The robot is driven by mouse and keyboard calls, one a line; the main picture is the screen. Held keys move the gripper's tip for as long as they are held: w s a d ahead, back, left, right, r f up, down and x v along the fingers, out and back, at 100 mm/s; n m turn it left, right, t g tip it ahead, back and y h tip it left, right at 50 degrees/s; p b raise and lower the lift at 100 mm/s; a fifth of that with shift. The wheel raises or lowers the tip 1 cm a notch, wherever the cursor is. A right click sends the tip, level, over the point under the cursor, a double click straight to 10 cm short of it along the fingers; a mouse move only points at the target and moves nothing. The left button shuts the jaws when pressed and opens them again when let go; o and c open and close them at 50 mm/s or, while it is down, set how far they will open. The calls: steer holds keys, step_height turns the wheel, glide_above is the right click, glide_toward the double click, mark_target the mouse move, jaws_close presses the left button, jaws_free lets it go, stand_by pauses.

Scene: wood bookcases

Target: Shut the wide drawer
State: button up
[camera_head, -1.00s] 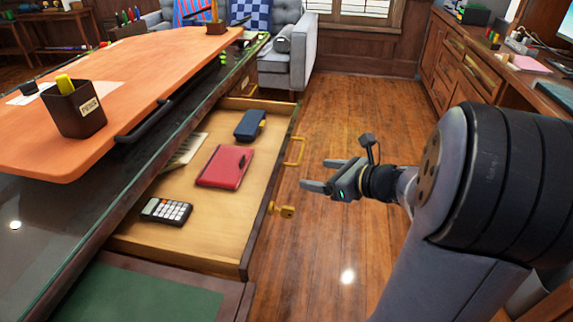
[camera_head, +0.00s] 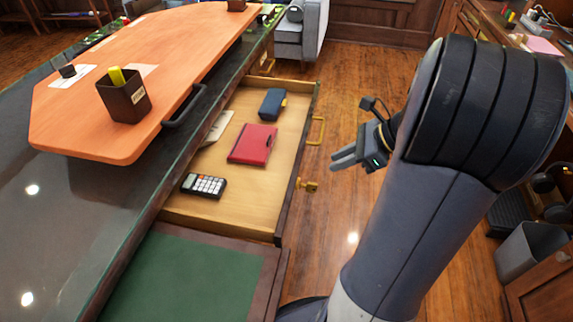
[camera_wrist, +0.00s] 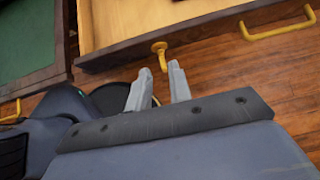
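The wide drawer (camera_head: 222,206) is pulled out from under the desk in the head view. A yellow handle (camera_head: 316,130) and a brass key (camera_head: 307,185) are on its front. Inside lie a red notebook (camera_head: 252,144), a calculator (camera_head: 204,184), a dark blue case (camera_head: 273,101) and papers. My gripper (camera_head: 343,160) is in front of the drawer, to its right, apart from the handle and key. In the wrist view its fingers (camera_wrist: 158,88) have a gap between them with nothing held. The drawer handle (camera_wrist: 278,28) and key (camera_wrist: 160,50) show beyond them.
The glossy desk top (camera_head: 60,230) carries an orange raised board (camera_head: 140,60) with a pen cup (camera_head: 124,98). A green panel (camera_head: 190,275) lies nearer than the drawer. A grey bin (camera_head: 530,250) stands at right. Wood floor (camera_head: 330,240) is clear beside the drawer.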

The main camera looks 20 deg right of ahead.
mark_target(297, 181)
steer(key=shift+s+f, duration=0.1)
steer(key=shift+s, duration=0.05)
steer(key=shift+c, duration=0.8)
steer(key=b+x, duration=0.3)
steer(key=x, duration=0.5)
steer(key=shift+f, duration=0.15)
jaws_close()
steer(key=shift+b+x, duration=0.3)
steer(key=shift+x, duration=0.5)
steer(key=shift+a, duration=0.15)
steer(key=w+a+p, duration=0.2)
steer(key=w+a, duration=0.2)
steer(key=a, duration=0.3)
steer(key=w+a+p, duration=0.2)
steer(key=w+a, duration=0.3)
steer(key=a, duration=0.2)
steer(key=w+a+p, duration=0.3)
steer(key=w+a, duration=0.2)
steer(key=a, duration=0.2)
steer(key=shift+w+a, duration=0.2)
steer(key=shift+w, duration=0.05)
